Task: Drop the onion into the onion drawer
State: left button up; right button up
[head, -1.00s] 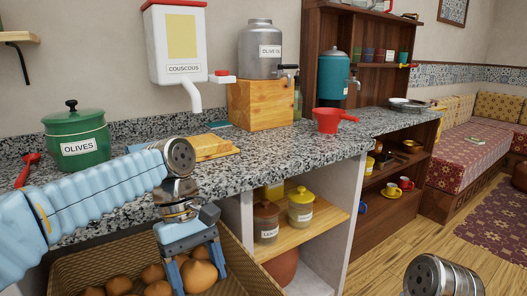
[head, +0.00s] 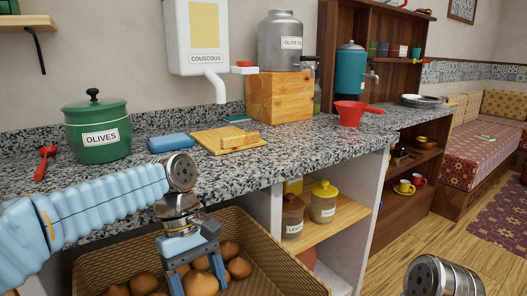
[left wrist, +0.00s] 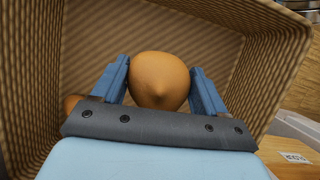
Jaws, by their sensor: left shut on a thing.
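My left gripper (head: 197,270) is shut on a brown onion (head: 200,285), held over the woven drawer (head: 262,250) below the counter. In the left wrist view the onion (left wrist: 160,80) sits between the two blue fingers of my left gripper (left wrist: 161,92), with the drawer's woven walls (left wrist: 85,35) around it. Several other onions (head: 240,268) lie in the drawer, partly hidden by the gripper. How high the held onion is above them I cannot tell. My right gripper is not in view.
Right of the drawer, a shelf (head: 335,218) holds jars.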

pick_arm(q)
jog(key=o, duration=1.3)
jog(key=shift+c, duration=0.2)
jog(key=shift+r, duration=0.1)
jog(key=p+v, duration=0.3)
jog(key=v, duration=1)
jog(key=shift+r+p, duration=0.3)
jog(key=shift+w+a, duration=0.1)
